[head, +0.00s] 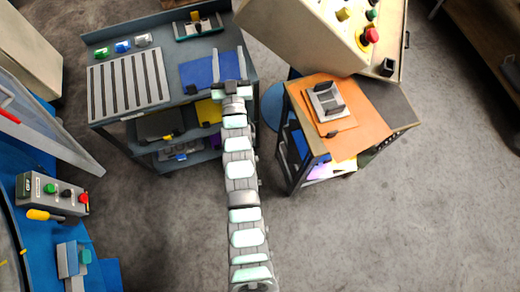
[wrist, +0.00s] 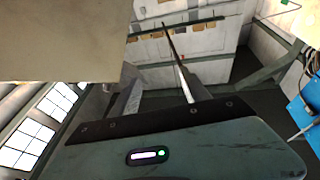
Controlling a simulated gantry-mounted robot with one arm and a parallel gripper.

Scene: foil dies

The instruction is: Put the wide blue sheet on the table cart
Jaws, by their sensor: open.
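A wide blue sheet (head: 197,73) lies flat on the top of a grey shelved bench at the upper left of the head view. My gripper (head: 227,55) is open, with its two thin fingers over the right part of the sheet. I cannot tell whether they touch it. The wrist view shows the dark gripper body and its fingers, spread apart; I cannot make out the sheet there. A cart with an orange-brown top (head: 369,121) stands to the right, with a grey block-like die (head: 326,103) on it.
The grey bench also holds a slatted rack (head: 128,83) and small coloured parts; dies and a yellow item (head: 208,112) sit on its shelves. A beige control box (head: 300,35) with buttons overhangs the cart's back. Blue machinery is at the lower left. Floor at lower right is clear.

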